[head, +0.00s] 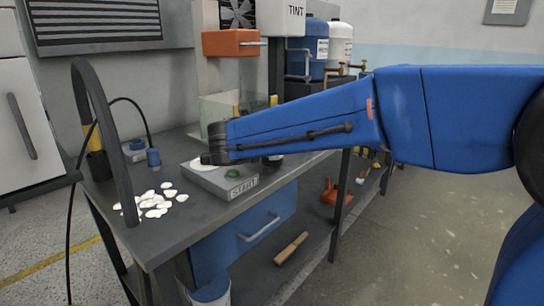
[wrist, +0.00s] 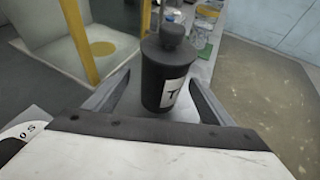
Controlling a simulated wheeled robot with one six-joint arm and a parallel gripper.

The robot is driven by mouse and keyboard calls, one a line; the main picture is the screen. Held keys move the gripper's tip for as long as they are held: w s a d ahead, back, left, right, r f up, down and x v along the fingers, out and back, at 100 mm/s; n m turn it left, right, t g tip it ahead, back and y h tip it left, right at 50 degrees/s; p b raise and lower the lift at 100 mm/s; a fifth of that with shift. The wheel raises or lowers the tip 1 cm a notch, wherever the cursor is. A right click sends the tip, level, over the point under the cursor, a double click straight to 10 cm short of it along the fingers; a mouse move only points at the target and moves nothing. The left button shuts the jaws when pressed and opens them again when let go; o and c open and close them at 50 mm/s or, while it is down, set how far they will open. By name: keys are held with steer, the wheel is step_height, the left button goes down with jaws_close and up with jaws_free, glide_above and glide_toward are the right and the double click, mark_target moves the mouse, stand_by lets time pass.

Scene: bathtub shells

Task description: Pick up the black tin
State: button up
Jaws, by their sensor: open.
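The black tin (wrist: 168,72) stands upright in the wrist view, with a round knob on its lid and a white label bearing a dark "T". My gripper (wrist: 160,84) is open, with one finger on each side of the tin. The tin is between the fingers, with gaps visible at both sides. In the head view my blue arm reaches across the bench (head: 160,233) and hides most of that spot. A small dark shape shows under the arm there; I cannot tell if it is the tin.
A clear-walled box with yellow posts (wrist: 82,42) stands left of the tin. Bottles (wrist: 205,22) stand beyond the tin. Open floor (wrist: 262,85) lies right.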

steer(key=shift+x, duration=1.15)
steer(key=shift+f+x, duration=0.2)
steer(key=shift+x, duration=1.1)
steer(key=shift+f+x, duration=0.15)
steer(key=shift+x, duration=1.15)
steer(key=shift+s+d, duration=0.15)
steer(key=shift+s, duration=0.05)
steer(key=c, duration=1.9)
